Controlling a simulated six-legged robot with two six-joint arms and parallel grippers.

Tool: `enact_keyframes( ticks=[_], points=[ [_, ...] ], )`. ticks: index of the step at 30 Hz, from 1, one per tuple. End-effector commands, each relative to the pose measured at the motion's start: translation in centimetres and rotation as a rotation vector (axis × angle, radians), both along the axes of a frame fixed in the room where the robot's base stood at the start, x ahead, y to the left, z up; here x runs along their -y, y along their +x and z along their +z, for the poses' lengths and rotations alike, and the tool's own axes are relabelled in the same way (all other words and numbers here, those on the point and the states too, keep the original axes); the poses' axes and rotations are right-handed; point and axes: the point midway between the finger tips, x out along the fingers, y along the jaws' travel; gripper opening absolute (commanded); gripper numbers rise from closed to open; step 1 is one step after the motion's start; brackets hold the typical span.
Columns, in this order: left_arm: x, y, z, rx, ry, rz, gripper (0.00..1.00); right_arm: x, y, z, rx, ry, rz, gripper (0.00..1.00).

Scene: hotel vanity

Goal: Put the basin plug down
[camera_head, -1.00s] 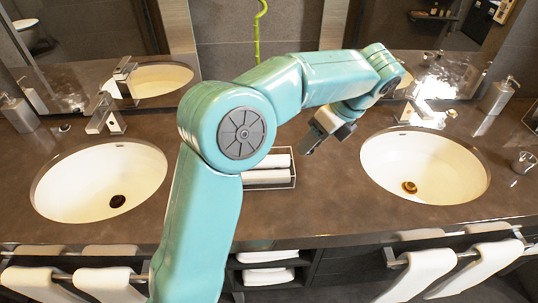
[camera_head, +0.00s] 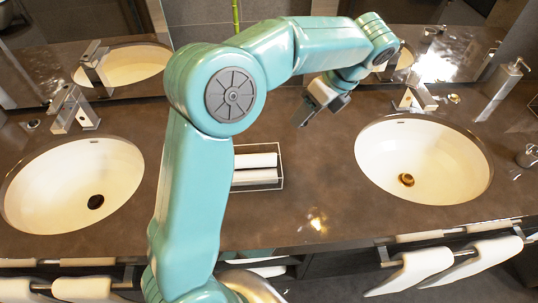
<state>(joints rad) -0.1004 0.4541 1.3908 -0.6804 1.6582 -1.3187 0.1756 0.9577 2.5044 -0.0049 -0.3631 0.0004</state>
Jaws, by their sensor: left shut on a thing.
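My left gripper (camera_head: 312,108) hangs over the back of the counter, between the two basins, nearer the right one. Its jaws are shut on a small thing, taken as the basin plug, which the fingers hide. The right basin (camera_head: 424,160) is white and oval with a brassy drain (camera_head: 407,180). The left basin (camera_head: 72,187) is white with a dark drain (camera_head: 96,202). My right gripper is out of view.
A clear tray (camera_head: 282,182) with rolled white towels stands mid-counter. Faucets (camera_head: 415,98) and (camera_head: 72,108) stand behind the basins. A soap dispenser (camera_head: 505,80) is at the back right. The brown counter (camera_head: 320,190) is bare between tray and right basin.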

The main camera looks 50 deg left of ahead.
Motion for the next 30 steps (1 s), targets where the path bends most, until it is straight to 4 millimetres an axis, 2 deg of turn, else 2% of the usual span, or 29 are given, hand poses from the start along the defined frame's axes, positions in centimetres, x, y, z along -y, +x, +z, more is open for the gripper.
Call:
enact_keyframes(
  ticks=[6,12,15,22,27,30],
  points=[
    [0.2,-0.5,-6.3,-0.009,0.000,-0.001,0.13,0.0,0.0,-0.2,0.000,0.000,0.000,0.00],
    [0.3,-0.5,-11.8,-0.007,0.001,0.001,0.13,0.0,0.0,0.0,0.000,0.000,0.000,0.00],
    [0.3,-0.4,-13.5,-0.004,-0.001,0.000,0.13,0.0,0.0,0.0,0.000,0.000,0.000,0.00],
    [0.2,-0.2,-15.5,-0.003,0.000,0.000,0.13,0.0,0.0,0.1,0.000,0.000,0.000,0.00],
    [0.1,-0.1,-18.2,-0.005,0.001,0.000,0.13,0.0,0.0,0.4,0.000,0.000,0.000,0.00],
    [0.1,0.0,-18.9,-0.001,-0.001,0.002,0.13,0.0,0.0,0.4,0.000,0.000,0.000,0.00]
  ],
)
